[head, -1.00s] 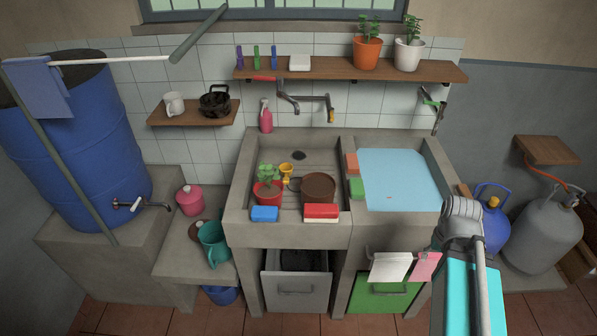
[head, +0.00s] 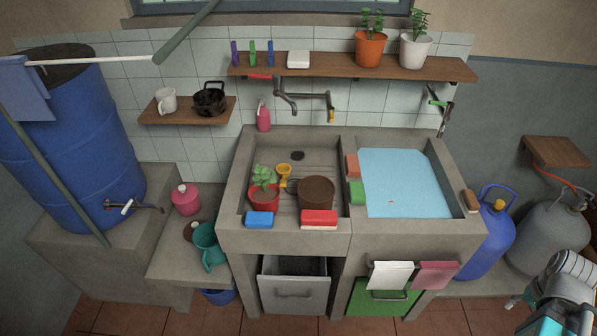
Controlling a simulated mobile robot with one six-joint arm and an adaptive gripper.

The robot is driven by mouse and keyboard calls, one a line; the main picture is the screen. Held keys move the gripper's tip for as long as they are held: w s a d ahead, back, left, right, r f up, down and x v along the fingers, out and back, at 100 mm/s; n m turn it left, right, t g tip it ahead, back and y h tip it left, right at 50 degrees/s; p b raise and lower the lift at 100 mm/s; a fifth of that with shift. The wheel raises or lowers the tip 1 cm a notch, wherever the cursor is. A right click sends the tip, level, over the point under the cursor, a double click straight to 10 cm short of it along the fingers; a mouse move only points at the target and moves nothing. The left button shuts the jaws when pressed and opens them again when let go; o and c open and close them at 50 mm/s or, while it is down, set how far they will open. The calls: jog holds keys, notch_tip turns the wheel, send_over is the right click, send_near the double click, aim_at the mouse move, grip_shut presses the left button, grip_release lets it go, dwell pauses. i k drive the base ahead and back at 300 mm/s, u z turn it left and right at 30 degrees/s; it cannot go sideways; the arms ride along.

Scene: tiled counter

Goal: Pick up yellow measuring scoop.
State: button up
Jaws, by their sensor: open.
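The yellow measuring scoop (head: 284,171) is in the left basin of the concrete sink, towards its left side. It sits between a red pot with a green plant (head: 264,190) and a brown round pot (head: 317,192). Its lower part is small in the picture, and I cannot tell whether it touches either pot. Only parts of my arm show, at the lower right of the head view, far from the scoop. I cannot see my gripper.
A blue sponge (head: 260,220) and a red-and-white block (head: 319,219) lie on the sink's front ledge. The right basin holds blue water (head: 404,184). A wooden shelf (head: 340,66) and a tap (head: 290,92) are above the sink. Cloths (head: 390,274) hang in front.

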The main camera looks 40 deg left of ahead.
aim_at(284, 170)
jog(key=z, duration=0.15)
jog(key=k, duration=1.1)
jog(key=u, duration=1.55)
jog(key=i, duration=0.6)
jog(key=u, duration=0.05)
